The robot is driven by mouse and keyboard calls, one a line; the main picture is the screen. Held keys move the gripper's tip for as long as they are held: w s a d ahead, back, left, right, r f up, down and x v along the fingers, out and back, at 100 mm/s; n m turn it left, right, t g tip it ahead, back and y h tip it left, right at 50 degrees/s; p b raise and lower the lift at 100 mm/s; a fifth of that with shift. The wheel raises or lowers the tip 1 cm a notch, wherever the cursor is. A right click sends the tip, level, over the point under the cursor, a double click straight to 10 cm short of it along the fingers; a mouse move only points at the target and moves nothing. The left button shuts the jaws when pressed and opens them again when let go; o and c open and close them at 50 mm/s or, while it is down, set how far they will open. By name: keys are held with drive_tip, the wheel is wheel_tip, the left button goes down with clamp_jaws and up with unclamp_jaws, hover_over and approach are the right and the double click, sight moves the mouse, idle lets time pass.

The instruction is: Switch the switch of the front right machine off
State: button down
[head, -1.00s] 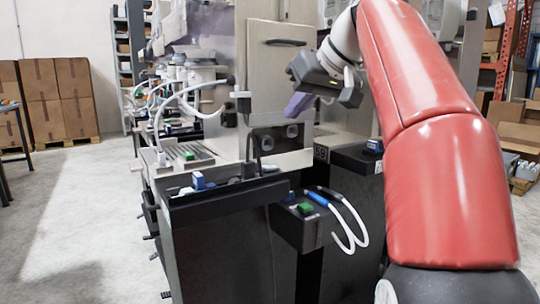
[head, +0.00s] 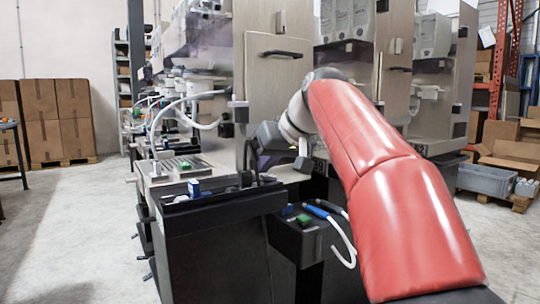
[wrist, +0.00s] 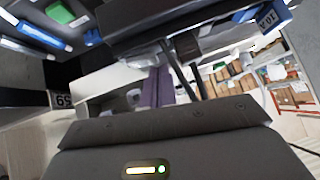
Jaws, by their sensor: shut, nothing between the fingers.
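My gripper (head: 255,160) is lowered at the front of the near machine, just behind its black front housing. In the wrist view its purple fingers (wrist: 158,88) are shut with nothing between them. The near machine has a beige cabinet (head: 275,80) and a black front housing (head: 220,240). A blue switch-like part (head: 194,188) sits on the housing's top edge, left of my gripper; a blue part with a label (wrist: 272,16) shows in the wrist view. A green button (head: 304,219) is on a dark box to the right. I cannot tell the switch's position.
White cables with blue plugs (head: 317,211) loop from the dark box. My red arm hides much of the machine to the right. A beige door with a black handle (head: 282,53) stands above. Cardboard boxes (head: 58,120) stand far left; the left floor is clear.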

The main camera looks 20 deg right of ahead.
drive_tip(key=shift+f, duration=0.2)
drive_tip(key=shift+a+f+h+b, duration=0.2)
drive_tip(key=shift+f+h+b, duration=0.1)
drive_tip(key=shift+b, duration=0.1)
drive_tip(key=shift+s+r, duration=0.1)
drive_tip(key=shift+d, duration=0.1)
drive_tip(key=shift+w+d+r+p, duration=0.25)
drive_tip(key=shift+w+d+p, duration=0.05)
drive_tip(key=shift+d+p, duration=0.35)
